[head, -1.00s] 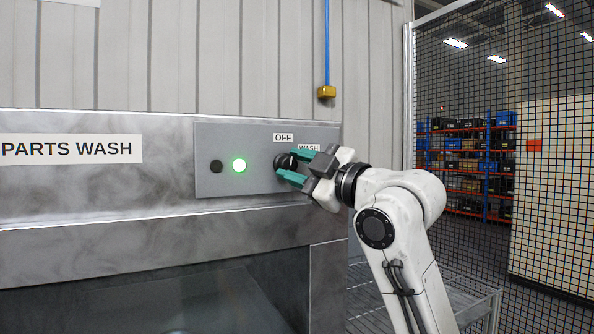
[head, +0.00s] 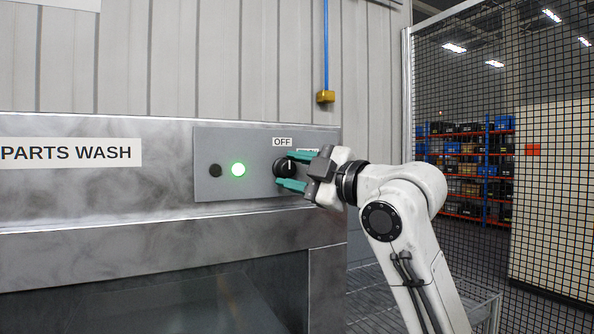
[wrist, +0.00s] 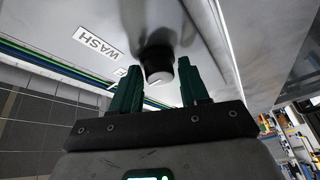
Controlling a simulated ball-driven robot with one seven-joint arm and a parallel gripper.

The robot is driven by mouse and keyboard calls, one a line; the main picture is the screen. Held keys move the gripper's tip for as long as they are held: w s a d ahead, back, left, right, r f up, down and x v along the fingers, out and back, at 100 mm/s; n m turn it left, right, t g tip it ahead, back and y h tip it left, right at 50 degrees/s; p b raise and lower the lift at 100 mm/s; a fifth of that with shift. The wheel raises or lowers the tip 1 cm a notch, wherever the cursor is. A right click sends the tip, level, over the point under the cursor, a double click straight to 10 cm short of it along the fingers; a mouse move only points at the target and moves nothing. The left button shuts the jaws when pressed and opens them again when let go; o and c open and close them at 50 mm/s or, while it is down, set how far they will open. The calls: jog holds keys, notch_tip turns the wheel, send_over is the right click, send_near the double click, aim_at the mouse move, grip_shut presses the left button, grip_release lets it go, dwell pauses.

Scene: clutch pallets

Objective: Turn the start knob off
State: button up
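The start knob (head: 281,168) is round and black, on a grey panel under an OFF label (head: 283,142). A white line on its face appears to point roughly up toward OFF. My gripper (head: 291,170) is at the knob from the right, one teal finger above and one below. In the wrist view the knob (wrist: 158,68) sits between the tips of my open gripper (wrist: 160,83), with small gaps beside it; contact cannot be made out. The WASH label (wrist: 95,42) shows there; in the head view the fingers mostly hide it.
The panel (head: 225,140) has a lit green lamp (head: 238,170) and a dark button or lamp (head: 216,170) left of the knob. It is on the metal PARTS WASH cabinet (head: 60,190). A mesh fence (head: 470,90) stands at the right.

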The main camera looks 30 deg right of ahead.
jog(key=o, duration=0.3)
jog(key=shift+w+a+f, duration=0.1)
jog(key=shift+a, duration=0.15)
jog(key=shift+d, duration=0.1)
jog(key=b+v, duration=0.2)
jog(key=v, duration=0.8)
jog(key=shift+s+d, duration=0.2)
jog(key=shift+s, duration=0.15)
